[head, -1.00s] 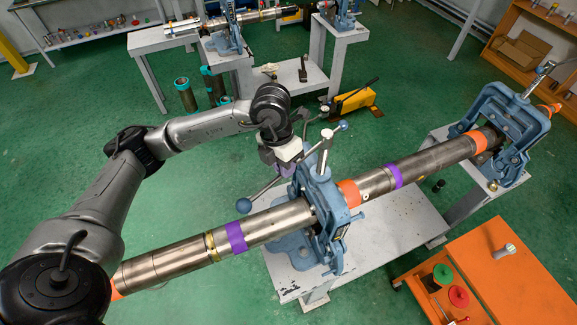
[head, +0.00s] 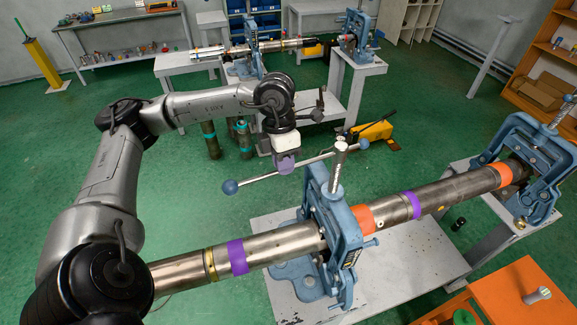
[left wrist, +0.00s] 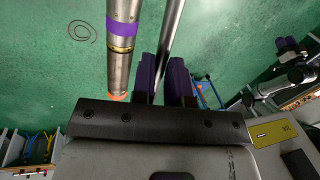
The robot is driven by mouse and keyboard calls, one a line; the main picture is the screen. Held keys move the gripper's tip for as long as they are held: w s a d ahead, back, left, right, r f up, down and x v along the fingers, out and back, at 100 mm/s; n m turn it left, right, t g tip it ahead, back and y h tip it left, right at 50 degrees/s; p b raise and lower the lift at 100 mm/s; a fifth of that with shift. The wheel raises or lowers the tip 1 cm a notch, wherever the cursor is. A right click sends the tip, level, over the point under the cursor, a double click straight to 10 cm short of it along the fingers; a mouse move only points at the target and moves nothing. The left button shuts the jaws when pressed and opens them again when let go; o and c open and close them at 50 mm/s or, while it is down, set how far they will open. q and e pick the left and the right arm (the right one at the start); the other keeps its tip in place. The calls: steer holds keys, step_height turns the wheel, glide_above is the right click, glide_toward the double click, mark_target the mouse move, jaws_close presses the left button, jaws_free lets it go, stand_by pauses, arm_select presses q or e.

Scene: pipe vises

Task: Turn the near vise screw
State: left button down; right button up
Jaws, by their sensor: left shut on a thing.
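The near blue vise (head: 333,235) stands on a grey bench and holds a long steel pipe (head: 285,243) with purple and orange bands. Its upright screw (head: 339,165) carries a long handle bar (head: 300,166) with a blue ball at each end. My left gripper (head: 284,165) is at the bar, left of the screw. In the left wrist view, the purple fingers (left wrist: 166,80) close around the steel bar (left wrist: 172,35). The pipe (left wrist: 121,45) runs beside it there.
A second blue vise (head: 530,165) supports the pipe's far end at the right. An orange cart (head: 510,290) is at the lower right. A yellow pump (head: 374,132) sits on the floor behind. Green floor is open at the left.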

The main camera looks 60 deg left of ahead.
arm_select(q)
steer(key=c, duration=1.1)
jaws_free()
steer(key=shift+r, duration=0.15)
steer(key=shift+p+v, duration=1.45)
steer(key=shift+v, duration=5.35)
